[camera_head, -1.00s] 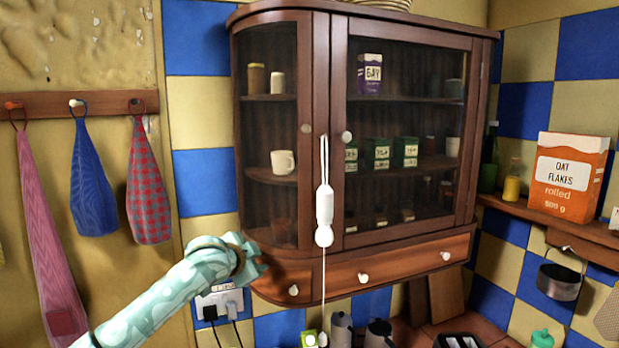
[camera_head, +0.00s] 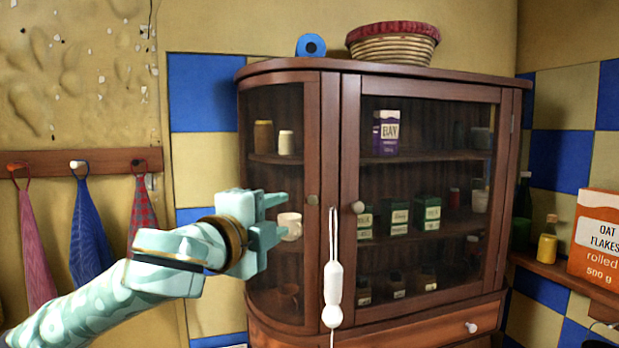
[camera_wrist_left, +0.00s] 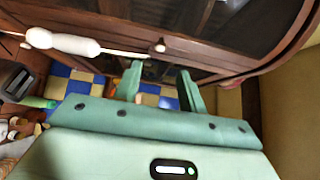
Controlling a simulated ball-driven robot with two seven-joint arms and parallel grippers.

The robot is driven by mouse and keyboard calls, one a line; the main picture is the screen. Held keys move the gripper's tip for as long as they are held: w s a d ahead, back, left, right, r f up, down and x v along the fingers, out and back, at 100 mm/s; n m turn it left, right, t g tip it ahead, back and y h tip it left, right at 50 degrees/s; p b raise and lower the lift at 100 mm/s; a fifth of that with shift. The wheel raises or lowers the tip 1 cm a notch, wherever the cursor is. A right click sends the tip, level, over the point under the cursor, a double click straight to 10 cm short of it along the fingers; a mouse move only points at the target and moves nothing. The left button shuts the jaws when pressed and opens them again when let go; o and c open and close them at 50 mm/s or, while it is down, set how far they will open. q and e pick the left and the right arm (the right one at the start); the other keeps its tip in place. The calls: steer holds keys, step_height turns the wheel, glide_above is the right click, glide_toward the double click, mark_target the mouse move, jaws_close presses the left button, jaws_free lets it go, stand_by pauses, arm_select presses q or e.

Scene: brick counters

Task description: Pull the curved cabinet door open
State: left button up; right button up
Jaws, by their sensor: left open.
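The curved cabinet door (camera_head: 329,120) is the rounded glazed left part of a brown wall cabinet, and it looks shut. Its small round knob (camera_head: 312,200) is near its right edge. My left gripper (camera_head: 284,214) is open and empty in front of the curved glass, to the left of the knob and at about its height. In the left wrist view the open fingers (camera_wrist_left: 160,86) point toward the cabinet, with a small knob (camera_wrist_left: 160,46) beyond them. I cannot tell how far the fingertips are from the door. My right gripper is not in view.
A white pull (camera_head: 333,282) hangs on a cord just right of the curved door's knob. The flat glazed door (camera_head: 350,140) with its own knob (camera_head: 357,207) adjoins. Towels (camera_head: 90,235) hang at left. A basket (camera_head: 393,45) sits on top.

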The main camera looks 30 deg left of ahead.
mark_target(311, 202)
arm_select(q)
steer(key=w+p, duration=0.1)
steer(key=w, duration=0.2)
steer(key=w+p, duration=0.1)
steer(key=w, duration=0.3)
steer(key=w+p, duration=0.1)
steer(key=w, duration=0.3)
steer(key=shift+a, duration=0.4)
steer(key=shift+s, duration=0.1)
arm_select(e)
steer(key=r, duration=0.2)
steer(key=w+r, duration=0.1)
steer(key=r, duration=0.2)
arm_select(q)
jaws_close()
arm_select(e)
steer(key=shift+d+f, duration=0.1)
